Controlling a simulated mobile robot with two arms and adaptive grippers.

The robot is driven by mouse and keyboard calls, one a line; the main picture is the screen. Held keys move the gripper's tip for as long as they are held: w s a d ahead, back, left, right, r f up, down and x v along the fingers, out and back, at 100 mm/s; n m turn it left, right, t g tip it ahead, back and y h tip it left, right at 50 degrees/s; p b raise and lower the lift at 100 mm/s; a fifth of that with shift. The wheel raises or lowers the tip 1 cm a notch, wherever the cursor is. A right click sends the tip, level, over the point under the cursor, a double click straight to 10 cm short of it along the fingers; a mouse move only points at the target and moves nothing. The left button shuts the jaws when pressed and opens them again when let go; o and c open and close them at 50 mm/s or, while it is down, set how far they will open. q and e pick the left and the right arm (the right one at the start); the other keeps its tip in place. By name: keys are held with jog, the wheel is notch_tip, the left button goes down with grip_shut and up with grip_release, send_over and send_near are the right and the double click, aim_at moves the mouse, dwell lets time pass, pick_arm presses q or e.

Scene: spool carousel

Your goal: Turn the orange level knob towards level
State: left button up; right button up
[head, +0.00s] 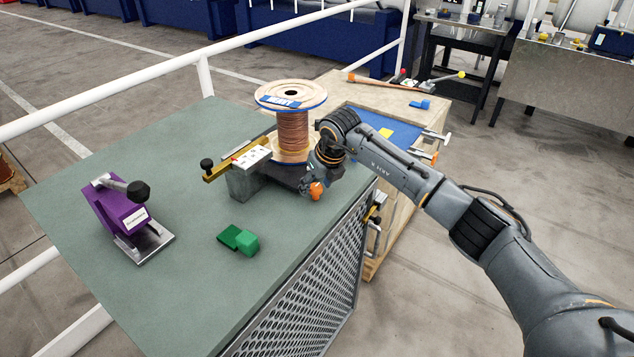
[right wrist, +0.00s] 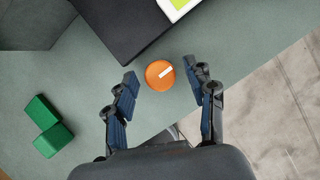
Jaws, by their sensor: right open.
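The orange level knob (right wrist: 153,80) is a round disc with a white pointer line, seen from above in the right wrist view. The line slants slightly up to the right. In the head view the orange knob (head: 316,191) shows beside the dark base of the spool stand (head: 284,174), at the bench's right edge. My right gripper (right wrist: 164,78) is open, with one finger on each side of the knob and a visible gap to both. In the head view my right gripper (head: 314,182) partly hides the knob. My left gripper is out of view.
A copper-wound spool (head: 292,135) stands behind my right gripper. Green blocks (head: 238,240) and a purple clamp device (head: 122,212) lie left on the green bench (head: 190,290). A yellow bar (head: 236,160) crosses a grey block. The bench front is clear.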

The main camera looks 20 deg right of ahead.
jog(key=c, duration=1.1)
jog(key=n+b, duration=0.2)
jog(key=shift+d+f+y+b, duration=0.15)
jog(key=shift+y+b, duration=0.25)
jog(key=n+g+y+b, duration=0.1)
jog(key=n+b, duration=0.1)
jog(key=n, duration=0.2)
jog(key=shift+w+b, duration=0.15)
jog(key=shift+b, duration=0.25)
jog(key=n+g+y+b, duration=0.1)
jog(key=n, duration=0.2)
jog(key=shift+b, duration=0.35)
jog(key=shift+w+r+n+g+y+b, duration=0.15)
jog(key=shift+n+g, duration=0.1)
jog(key=shift+n, duration=0.45)
jog(key=shift+s+n+g+y+b, duration=0.1)
jog(key=shift+n+g+b, duration=0.1)
jog(key=shift+n, duration=0.5)
jog(key=shift+w+r+n+g+y+b, duration=0.1)
jog(key=shift+n+g, duration=0.15)
jog(key=shift+n, duration=0.45)
